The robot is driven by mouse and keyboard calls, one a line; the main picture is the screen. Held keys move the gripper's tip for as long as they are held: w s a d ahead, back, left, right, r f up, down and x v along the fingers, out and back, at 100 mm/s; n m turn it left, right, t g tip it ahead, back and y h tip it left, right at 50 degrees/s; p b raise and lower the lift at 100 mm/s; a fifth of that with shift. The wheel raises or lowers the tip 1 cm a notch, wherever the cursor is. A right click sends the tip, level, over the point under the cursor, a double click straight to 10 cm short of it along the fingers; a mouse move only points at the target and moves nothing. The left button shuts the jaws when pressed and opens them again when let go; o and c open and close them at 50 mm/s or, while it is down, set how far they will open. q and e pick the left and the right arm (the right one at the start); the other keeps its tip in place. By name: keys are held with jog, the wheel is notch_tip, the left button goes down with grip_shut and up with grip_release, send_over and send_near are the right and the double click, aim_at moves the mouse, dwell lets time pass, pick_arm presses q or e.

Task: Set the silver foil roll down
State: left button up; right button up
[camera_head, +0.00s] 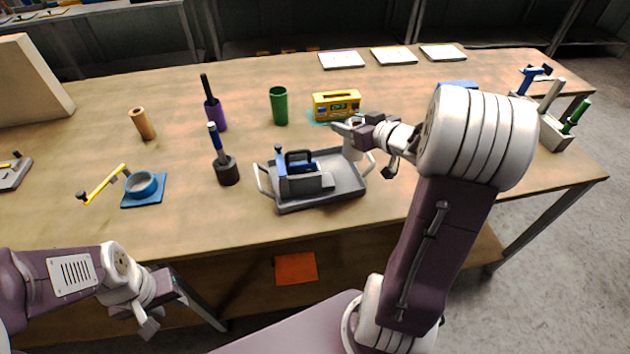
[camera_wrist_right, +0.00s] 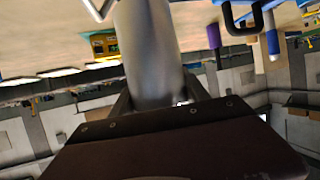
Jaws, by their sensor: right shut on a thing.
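The silver foil roll (camera_wrist_right: 148,50) is a plain grey metallic cylinder, large in the right wrist view. My right gripper (camera_wrist_right: 155,98) is shut on its near end, and the roll extends away from the jaws. In the head view my right gripper (camera_head: 352,131) is over the right rear of the grey tray (camera_head: 345,188), in front of the yellow box. The roll is hard to make out there, and I cannot tell whether it touches anything. My left gripper (camera_head: 150,318) hangs before the table's front edge, away from the objects; its jaw opening is unclear.
A blue and black tool (camera_head: 300,180) sits in the tray. Behind are a yellow box (camera_head: 336,105) and a green cylinder (camera_head: 279,106). A purple holder (camera_head: 215,114), a brown cylinder (camera_head: 143,124) and a blue stand (camera_head: 142,188) are left. Bare tabletop (camera_head: 400,205) lies right of the tray.

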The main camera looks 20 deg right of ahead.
aim_at(354, 159)
jog(key=s+a, duration=0.1)
jog(key=s+a+n+y, duration=0.1)
jog(key=s, duration=0.1)
jog(key=shift+a+f+b, duration=0.1)
jog(key=shift+f+b, duration=0.3)
jog(key=shift+s+d+r+b, duration=0.2)
jog(key=shift+s+d+b, duration=0.15)
jog(key=shift+s, duration=0.5)
jog(key=shift+s+d, duration=0.1)
jog(key=shift+d, duration=0.15)
jog(key=w+f+b, duration=0.1)
jog(key=w+f, duration=0.2)
jog(key=w, duration=0.1)
jog(key=w+f+b, duration=0.2)
jog(key=w+f, duration=0.2)
jog(key=w+f+b, duration=0.2)
jog(key=w+f, duration=0.1)
jog(key=shift+w+a+f, duration=0.3)
jog(key=shift+w+f, duration=0.05)
jog(key=shift+w, duration=0.05)
jog(key=shift+f, duration=0.3)
jog(key=shift+r, duration=0.1)
